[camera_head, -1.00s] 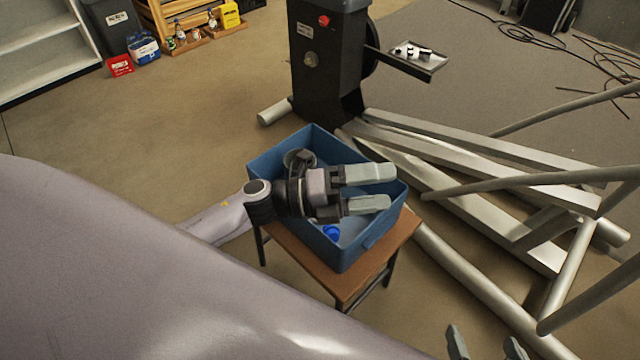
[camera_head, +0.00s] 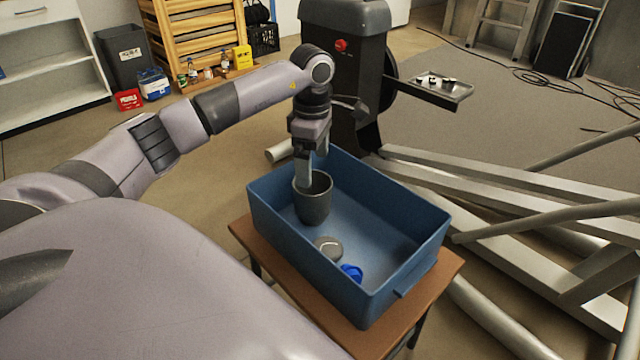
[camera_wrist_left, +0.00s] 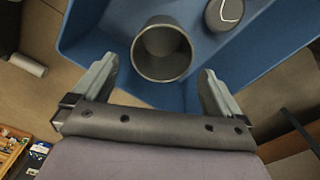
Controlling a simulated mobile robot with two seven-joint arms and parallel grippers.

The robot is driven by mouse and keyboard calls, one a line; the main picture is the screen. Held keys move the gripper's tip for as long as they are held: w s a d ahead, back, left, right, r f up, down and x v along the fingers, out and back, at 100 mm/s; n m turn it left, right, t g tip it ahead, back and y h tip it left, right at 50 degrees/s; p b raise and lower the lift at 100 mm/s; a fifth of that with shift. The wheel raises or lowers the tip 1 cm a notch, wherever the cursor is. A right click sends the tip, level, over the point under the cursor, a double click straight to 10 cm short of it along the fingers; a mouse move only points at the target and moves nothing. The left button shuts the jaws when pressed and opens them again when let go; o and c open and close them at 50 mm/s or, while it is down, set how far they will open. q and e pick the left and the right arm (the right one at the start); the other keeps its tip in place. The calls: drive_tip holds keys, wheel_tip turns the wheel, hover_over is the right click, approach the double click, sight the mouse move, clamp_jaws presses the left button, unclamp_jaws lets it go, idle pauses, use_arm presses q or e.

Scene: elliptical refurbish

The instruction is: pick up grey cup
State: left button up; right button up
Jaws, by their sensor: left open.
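The grey cup (camera_head: 313,205) stands upright inside the blue bin (camera_head: 408,263), near its back left corner. The cup also shows in the left wrist view (camera_wrist_left: 162,52), with its open mouth toward the camera, between and a little beyond the fingertips. My left gripper (camera_head: 308,170) points down over the cup and hides part of its rim. I cannot tell whether a finger touches the cup. My right gripper is not seen.
The bin stands on a small brown table (camera_head: 415,310). A round grey object (camera_head: 328,247) and a blue object (camera_head: 351,272) lie in the bin. A dark machine (camera_head: 345,75) stands close behind, and metal beams (camera_head: 500,185) lie on the right.

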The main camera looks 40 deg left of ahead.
sight(313, 184)
use_arm(q)
drive_tip(key=f+b, duration=0.1)
drive_tip(key=f, duration=0.2)
drive_tip(key=f+b, duration=0.2)
drive_tip(key=f, duration=0.1)
drive_tip(key=shift+s+f, duration=0.2)
drive_tip(key=shift+f, duration=0.25)
drive_tip(key=shift+r, duration=0.1)
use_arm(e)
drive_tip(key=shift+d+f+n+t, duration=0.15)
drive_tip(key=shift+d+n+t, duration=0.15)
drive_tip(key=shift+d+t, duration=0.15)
use_arm(q)
drive_tip(key=c, duration=1.1)
drive_tip(key=shift+r, duration=0.1)
